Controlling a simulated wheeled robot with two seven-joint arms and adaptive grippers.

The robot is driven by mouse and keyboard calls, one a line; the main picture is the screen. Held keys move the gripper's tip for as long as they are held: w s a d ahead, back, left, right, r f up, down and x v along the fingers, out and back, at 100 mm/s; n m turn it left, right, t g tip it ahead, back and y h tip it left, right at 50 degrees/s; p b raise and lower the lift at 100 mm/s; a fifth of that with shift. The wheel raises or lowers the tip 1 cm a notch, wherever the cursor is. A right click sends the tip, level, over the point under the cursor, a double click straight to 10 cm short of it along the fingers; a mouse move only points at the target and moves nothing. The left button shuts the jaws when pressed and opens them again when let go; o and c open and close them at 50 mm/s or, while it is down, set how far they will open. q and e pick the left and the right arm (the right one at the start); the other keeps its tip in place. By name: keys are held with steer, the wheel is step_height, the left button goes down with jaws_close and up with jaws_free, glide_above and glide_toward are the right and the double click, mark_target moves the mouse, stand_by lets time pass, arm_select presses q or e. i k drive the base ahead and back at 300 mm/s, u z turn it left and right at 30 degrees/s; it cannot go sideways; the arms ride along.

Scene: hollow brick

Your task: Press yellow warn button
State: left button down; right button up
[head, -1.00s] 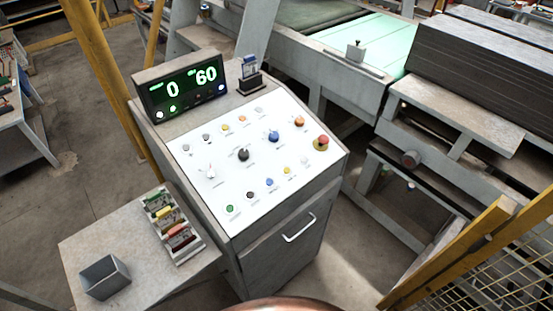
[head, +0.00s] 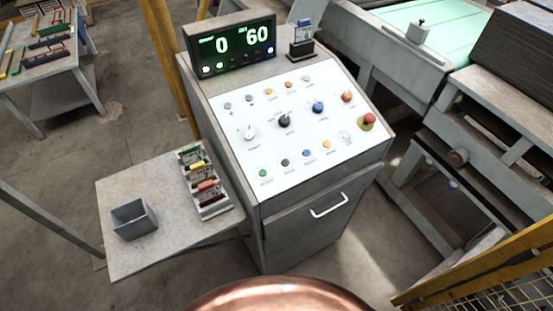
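The control console (head: 230,130) stands in front of me with a white sloped panel. A yellow button (head: 326,144) sits in the panel's lower row, right of a blue button (head: 306,153). A smaller yellow-orange button or lamp (head: 268,91) sits in the top row. The labels are too small to read, so I cannot tell from text which one is the warn button. Neither of my grippers is in view.
A red mushroom button (head: 367,121) is at the panel's right edge. A display (head: 235,47) reads 0 and 60. A side table (head: 135,185) holds a grey box (head: 134,219) and a rack of coloured items (head: 204,182). A conveyor frame (head: 450,75) stands at right.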

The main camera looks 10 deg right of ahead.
mark_target(326, 144)
steer(key=z, duration=0.25)
steer(key=k, duration=1.3)
